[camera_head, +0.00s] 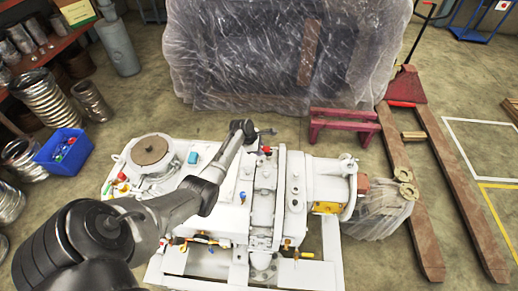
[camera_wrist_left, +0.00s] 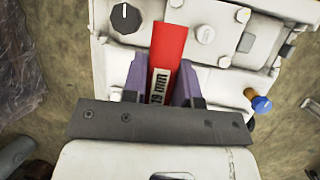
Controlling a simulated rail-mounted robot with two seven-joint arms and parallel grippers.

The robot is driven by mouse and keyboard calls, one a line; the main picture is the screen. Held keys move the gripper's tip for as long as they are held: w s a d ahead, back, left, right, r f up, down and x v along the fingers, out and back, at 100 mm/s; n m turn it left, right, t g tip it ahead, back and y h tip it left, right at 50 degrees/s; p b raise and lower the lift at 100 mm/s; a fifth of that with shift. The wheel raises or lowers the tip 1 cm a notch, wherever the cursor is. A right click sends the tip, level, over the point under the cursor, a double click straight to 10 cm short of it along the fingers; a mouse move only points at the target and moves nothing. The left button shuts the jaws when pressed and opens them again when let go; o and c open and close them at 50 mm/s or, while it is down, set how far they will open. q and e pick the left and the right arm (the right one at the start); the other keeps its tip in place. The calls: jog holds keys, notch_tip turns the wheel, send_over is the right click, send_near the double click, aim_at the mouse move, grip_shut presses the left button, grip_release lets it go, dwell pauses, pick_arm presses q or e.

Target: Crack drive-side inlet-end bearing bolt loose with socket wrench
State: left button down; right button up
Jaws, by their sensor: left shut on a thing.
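In the left wrist view my left gripper (camera_wrist_left: 160,80) has its purple fingers shut on the red socket wrench (camera_wrist_left: 168,45), whose white label reads 19 mm. The wrench points away over the white pump housing (camera_wrist_left: 222,78). Several pale bolt heads, one of them a rounded bolt (camera_wrist_left: 205,34), show to the right of the wrench. I cannot tell which is the bearing bolt or whether the socket sits on one. In the head view my left arm reaches over the white screw vacuum pump (camera_head: 264,205); the fingers are too small to make out. My right gripper is not in view.
A blue-capped fitting (camera_wrist_left: 260,103) sticks out at the housing's right side. In the head view a plastic-wrapped load (camera_head: 290,50) and a dark red stand (camera_head: 342,128) are behind the pump. A pallet jack (camera_head: 465,195) stands right; a blue bin (camera_head: 60,152) is left.

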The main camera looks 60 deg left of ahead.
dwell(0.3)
pick_arm(q)
jog(key=shift+f, duration=0.6)
dwell(0.4)
jog(key=shift+r+n+p, duration=0.15)
jog(key=shift+n+p, duration=0.45)
jog(key=shift+p, duration=0.1)
jog(key=shift+n+y+p, duration=0.5)
jog(key=shift+n+p, duration=0.2)
jog(key=shift+p, duration=0.1)
